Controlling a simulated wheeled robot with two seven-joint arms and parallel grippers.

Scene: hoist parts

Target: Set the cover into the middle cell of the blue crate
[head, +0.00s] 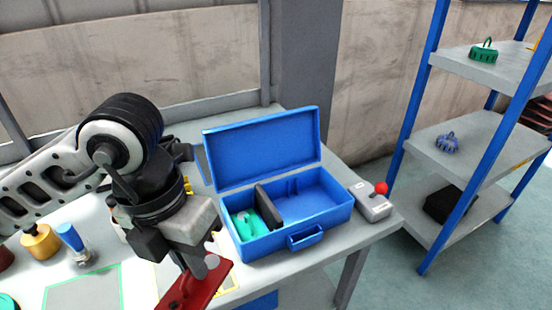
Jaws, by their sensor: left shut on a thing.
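My left gripper (201,266) is shut on a flat red part, which I take to be the cover (190,292). It holds the part tilted, left of and nearer than the blue crate (325,222), apart from it. The bottom of the red part is cut off by the picture's edge. The crate stands on the table with its lid (264,150) raised at the back. A green part (246,225) lies in its left cell, beside a dark upright piece (268,204). The space right of that piece looks empty; its floor is partly hidden. My right gripper is not in view.
A grey box with a red knob (375,202) stands right of the crate. A yellow-topped part (40,240) and a blue-handled part (72,240) stand at the left of the table (285,280). A blue-framed shelf (470,150) stands at the right.

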